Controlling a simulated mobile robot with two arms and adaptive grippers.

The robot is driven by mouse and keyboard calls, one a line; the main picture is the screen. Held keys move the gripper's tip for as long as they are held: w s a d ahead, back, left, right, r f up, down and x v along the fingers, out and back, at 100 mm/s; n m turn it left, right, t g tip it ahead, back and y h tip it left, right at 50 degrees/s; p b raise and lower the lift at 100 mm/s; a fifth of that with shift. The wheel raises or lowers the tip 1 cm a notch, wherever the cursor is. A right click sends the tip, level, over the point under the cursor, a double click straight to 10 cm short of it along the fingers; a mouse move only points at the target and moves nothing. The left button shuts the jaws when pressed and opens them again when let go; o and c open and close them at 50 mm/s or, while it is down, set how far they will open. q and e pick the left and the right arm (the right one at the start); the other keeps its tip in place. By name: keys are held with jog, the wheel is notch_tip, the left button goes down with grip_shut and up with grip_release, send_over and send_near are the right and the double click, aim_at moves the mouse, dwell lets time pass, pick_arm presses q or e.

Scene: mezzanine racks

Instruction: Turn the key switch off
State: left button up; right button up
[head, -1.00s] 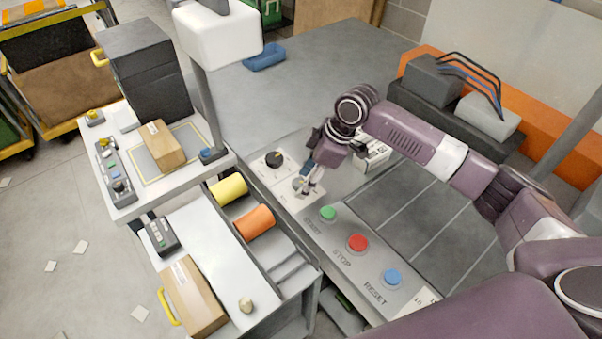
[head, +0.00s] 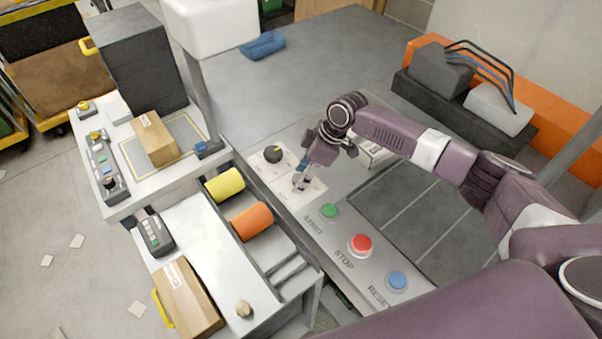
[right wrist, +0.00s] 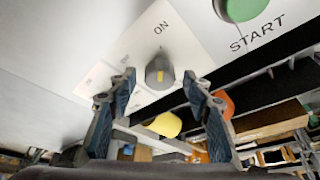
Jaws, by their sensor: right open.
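The switch in front of my right gripper is a grey round knob (right wrist: 160,71) with a yellow mark, on a white plate with an ON label above it in the right wrist view; other labels there are too blurred to read. My right gripper (right wrist: 162,82) is open, its two blue-padded fingers apart on either side of the knob; I cannot tell whether they touch it. In the head view the right gripper (head: 300,184) points down over this plate and hides most of the knob. My left gripper is not in view.
A second, dark knob (head: 272,154) sits beside it on the panel. Green START (head: 329,211), red STOP (head: 361,244) and blue RESET (head: 397,281) buttons line the panel nearer me. Yellow (head: 225,185) and orange (head: 251,221) rollers lie left of the panel.

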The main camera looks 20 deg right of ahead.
jog(key=c, duration=1.1)
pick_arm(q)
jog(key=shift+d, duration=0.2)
